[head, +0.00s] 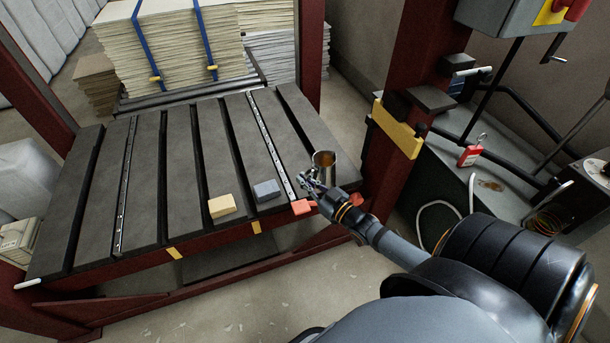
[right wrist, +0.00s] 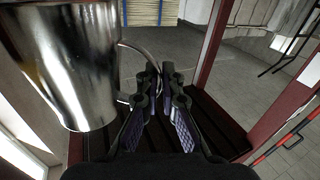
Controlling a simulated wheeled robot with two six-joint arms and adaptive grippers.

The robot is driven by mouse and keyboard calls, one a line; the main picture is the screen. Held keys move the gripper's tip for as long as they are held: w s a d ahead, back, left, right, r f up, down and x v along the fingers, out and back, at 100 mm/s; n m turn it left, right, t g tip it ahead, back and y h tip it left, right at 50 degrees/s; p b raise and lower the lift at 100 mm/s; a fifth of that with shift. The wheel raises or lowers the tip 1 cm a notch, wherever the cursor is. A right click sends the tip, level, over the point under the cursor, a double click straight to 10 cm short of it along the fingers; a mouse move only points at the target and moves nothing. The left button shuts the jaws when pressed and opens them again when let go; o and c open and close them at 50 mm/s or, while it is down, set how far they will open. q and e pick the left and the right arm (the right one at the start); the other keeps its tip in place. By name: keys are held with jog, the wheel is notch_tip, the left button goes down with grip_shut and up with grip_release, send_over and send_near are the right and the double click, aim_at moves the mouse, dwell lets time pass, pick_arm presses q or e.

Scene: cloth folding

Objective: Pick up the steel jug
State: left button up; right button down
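The steel jug (head: 325,167) stands at the right front corner of the dark slatted table, with something brown visible in its mouth. In the right wrist view the shiny jug (right wrist: 72,65) fills the upper left, and its thin curved handle reaches to the fingertips. My right gripper (head: 312,184) is low beside the jug, on its near left side in the head view. In the right wrist view its fingers (right wrist: 163,78) stand a narrow gap apart, with the handle's outer bend at the gap. I cannot tell whether they touch the handle. My left gripper is not in view.
A yellow block (head: 222,206) and a grey-blue block (head: 266,190) lie on the table (head: 140,185) left of my right gripper. A red piece (head: 303,207) sits at the front edge. A dark red post (head: 395,130) rises close right of the jug. Paper stacks (head: 175,45) stand behind.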

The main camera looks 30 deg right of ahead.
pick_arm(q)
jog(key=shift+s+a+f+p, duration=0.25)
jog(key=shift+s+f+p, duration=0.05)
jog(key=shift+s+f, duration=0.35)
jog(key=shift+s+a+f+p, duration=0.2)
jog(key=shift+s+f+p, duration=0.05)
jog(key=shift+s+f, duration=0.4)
pick_arm(e)
jog(key=shift+s+a+r, duration=0.25)
jog(key=shift+s+r, duration=0.05)
jog(key=shift+s, duration=0.15)
jog(key=shift+s+a+r, duration=0.2)
jog(key=shift+s+r, duration=0.05)
jog(key=shift+s, duration=0.15)
